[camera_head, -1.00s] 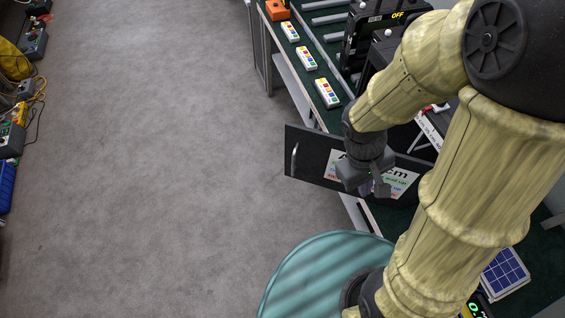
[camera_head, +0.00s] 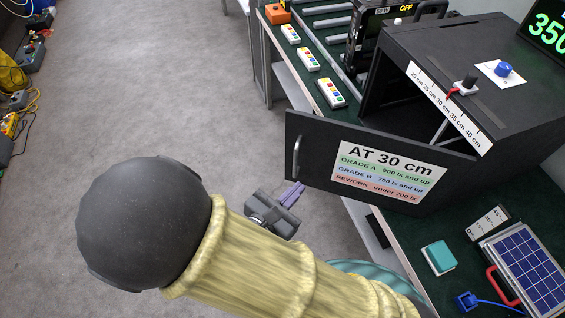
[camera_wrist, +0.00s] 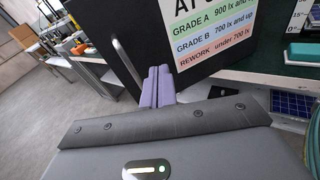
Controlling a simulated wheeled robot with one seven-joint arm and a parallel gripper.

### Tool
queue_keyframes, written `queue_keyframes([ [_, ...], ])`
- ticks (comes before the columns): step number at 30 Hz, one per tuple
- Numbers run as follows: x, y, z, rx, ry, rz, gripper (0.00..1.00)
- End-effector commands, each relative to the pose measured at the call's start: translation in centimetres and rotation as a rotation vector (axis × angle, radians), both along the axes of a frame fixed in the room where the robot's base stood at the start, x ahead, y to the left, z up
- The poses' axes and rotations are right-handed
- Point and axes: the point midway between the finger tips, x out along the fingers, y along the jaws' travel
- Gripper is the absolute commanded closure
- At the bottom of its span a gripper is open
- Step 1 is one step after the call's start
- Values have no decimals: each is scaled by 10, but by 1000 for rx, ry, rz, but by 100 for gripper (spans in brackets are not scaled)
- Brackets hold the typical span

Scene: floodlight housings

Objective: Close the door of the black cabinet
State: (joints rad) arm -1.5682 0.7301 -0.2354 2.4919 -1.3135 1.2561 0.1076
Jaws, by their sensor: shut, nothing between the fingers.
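The black cabinet (camera_head: 470,50) stands on the green bench at the right in the head view. Its door (camera_head: 318,135) stands swung open toward the lower left, with a grade sign (camera_head: 385,172) on its face and a silver handle (camera_head: 296,158) near its free edge. The door also fills the upper middle of the wrist view (camera_wrist: 142,32), with the handle (camera_wrist: 128,60) left of the fingers. My gripper (camera_head: 293,194) has its purple fingers together and empty, near the sign side of the door below the handle. I cannot tell whether they touch the door.
On the bench near the cabinet are a teal box (camera_head: 439,257), a solar panel (camera_head: 530,268) and a blue plug (camera_head: 466,301). Several button boxes (camera_head: 308,59) line the bench's far left edge. The grey floor at left is largely clear.

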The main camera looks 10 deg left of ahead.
Motion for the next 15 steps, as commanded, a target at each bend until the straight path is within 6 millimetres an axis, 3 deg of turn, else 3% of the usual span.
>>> queue_keyframes([
  [1,-7,19,-13,-38,-30,93,100],
  [3,-15,40,-17,-77,-67,198,100],
  [6,-24,60,-20,-110,-104,297,100],
  [15,-28,68,-18,-122,-120,337,100],
])
